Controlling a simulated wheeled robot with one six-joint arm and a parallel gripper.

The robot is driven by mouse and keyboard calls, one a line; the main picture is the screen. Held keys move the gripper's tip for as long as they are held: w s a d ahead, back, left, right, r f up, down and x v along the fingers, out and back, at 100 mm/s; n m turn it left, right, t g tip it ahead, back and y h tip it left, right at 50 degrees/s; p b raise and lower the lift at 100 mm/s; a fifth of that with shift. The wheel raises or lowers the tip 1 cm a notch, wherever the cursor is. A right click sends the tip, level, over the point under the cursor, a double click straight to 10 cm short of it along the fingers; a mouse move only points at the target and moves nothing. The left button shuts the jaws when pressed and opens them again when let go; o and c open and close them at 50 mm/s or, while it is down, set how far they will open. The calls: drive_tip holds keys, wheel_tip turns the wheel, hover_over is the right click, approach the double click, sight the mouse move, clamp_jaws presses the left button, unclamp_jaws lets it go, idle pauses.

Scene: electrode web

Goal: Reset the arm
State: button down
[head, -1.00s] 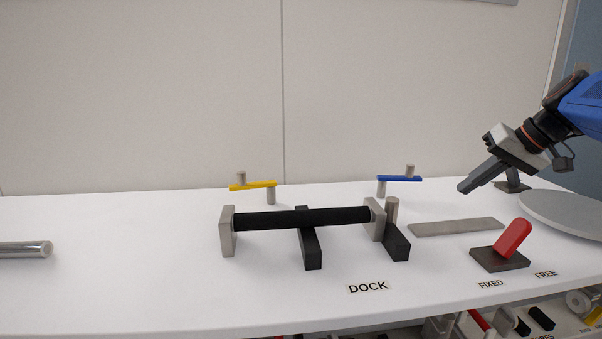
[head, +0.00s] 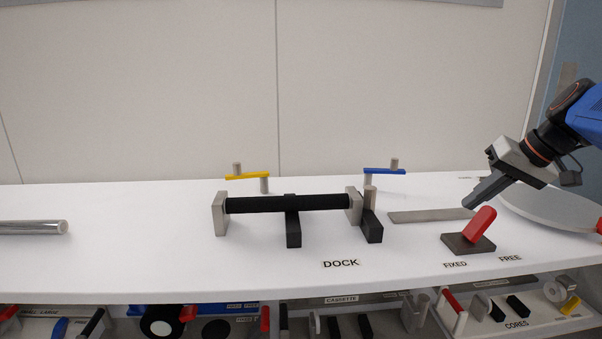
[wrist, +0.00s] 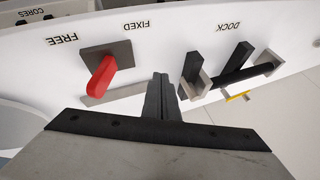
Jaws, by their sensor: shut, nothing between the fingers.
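My gripper (head: 477,200) is at the right of the head view, on my blue arm, above the white worktop (head: 130,255). Its fingers are together and hold nothing. They point down and left, behind and above the red lever (head: 480,224), which stands tilted on a dark base plate by the FIXED (head: 455,265) and FREE (head: 510,258) labels. The closed fingers (wrist: 160,98) also show in the wrist view, with the red lever (wrist: 102,77) to their left. I cannot tell whether they touch anything.
A black roller (head: 288,204) rests in the dock between grey end blocks. Yellow (head: 247,176) and blue (head: 383,171) cranked arms stand behind it. A metal cylinder (head: 32,227) lies at left, a grey round plate (head: 550,208) at right. Shelves with parts run below.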

drive_tip(key=s+a+f+h, duration=0.1)
drive_tip(key=s+a+f, duration=0.2)
drive_tip(key=s+f, duration=0.3)
drive_tip(key=s+a+f+n+h, duration=0.1)
drive_tip(key=s+a+f, duration=0.2)
drive_tip(key=s+f, duration=0.4)
drive_tip(key=s+a+f+h, duration=0.2)
drive_tip(key=s+a+f, duration=0.1)
drive_tip(key=s+f, duration=0.4)
drive_tip(key=shift+s+a+g, duration=0.3)
drive_tip(key=shift+s+a, duration=0.1)
drive_tip(key=shift+s, duration=0.1)
